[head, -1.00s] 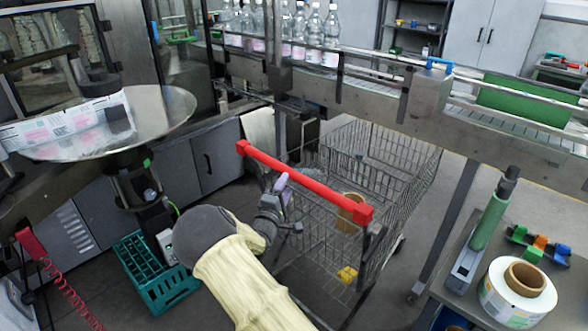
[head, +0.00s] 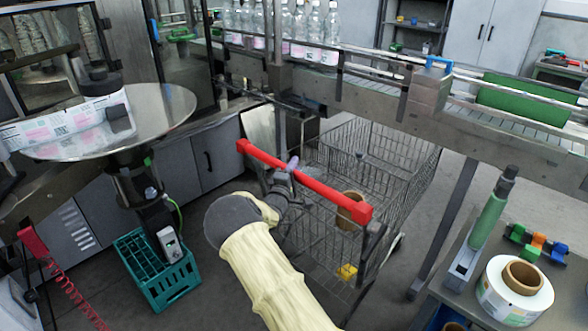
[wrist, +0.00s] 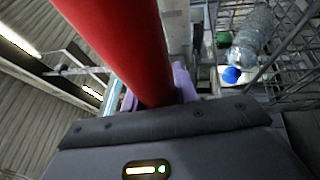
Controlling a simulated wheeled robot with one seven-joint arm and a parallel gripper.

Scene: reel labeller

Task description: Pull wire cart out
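The wire cart (head: 385,165) stands on the floor under the conveyor, its red handle bar (head: 310,183) facing me. It holds a brown roll (head: 350,210), a small yellow item (head: 347,272) and clear bottles; one bottle (wrist: 252,40) shows in the wrist view. My gripper (head: 291,168) is at the handle, left of its middle. In the wrist view the red bar (wrist: 125,45) runs between my lavender fingertips (wrist: 157,92), one on each side and close against it. The bar hides the gap, so I cannot tell whether they press on it.
The conveyor (head: 370,98) with bottles crosses above the cart. A teal crate (head: 160,285) stands on the floor at left, below a round metal plate (head: 165,110). A bench (head: 480,285) with a label reel (head: 500,300) is at right. Floor left of the cart is partly clear.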

